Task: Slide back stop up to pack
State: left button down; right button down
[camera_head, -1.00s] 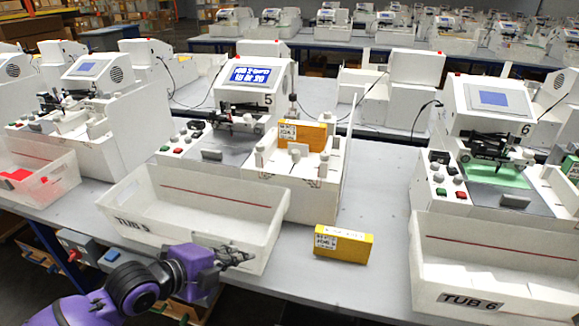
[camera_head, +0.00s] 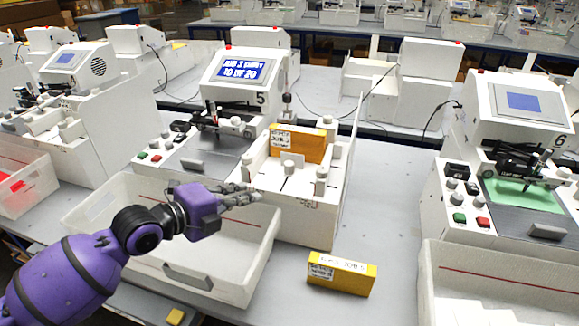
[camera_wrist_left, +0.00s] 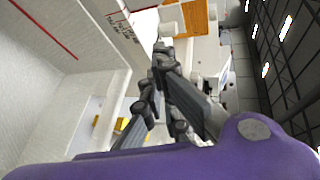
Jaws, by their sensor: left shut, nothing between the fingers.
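A yellow-orange pack (camera_head: 298,145) stands upright in the white feeder bay of machine 5. A white block with a round grey knob (camera_head: 288,167), seemingly the back stop, is in the bay just in front of the pack; I cannot tell if they touch. My left gripper (camera_head: 256,195) is shut and empty above the tub, just left of the bay's near wall. In the left wrist view its fingers (camera_wrist_left: 160,62) point towards the bay, and the orange pack (camera_wrist_left: 204,18) shows beyond them. My right gripper is not in view.
A white tub (camera_head: 225,285) lies below my left arm. A second yellow pack (camera_head: 341,273) lies on the grey table right of it. Machine 5's screen (camera_head: 241,70) is lit. Machine 6 (camera_head: 515,105) stands at right.

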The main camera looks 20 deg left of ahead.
aim_at(283, 186)
pick_arm(q)
jog(key=x, duration=0.4)
jog(key=r+p+x, duration=0.1)
jog(key=x, duration=0.3)
jog(key=p+x, duration=0.1)
jog(key=x, duration=0.3)
jog(key=shift+w+d+r, duration=0.2)
jog(key=shift+d+r, duration=0.05)
jog(key=shift+w+d+f, duration=0.15)
jog(key=shift+w+f, duration=0.1)
jog(key=shift+w, duration=0.2)
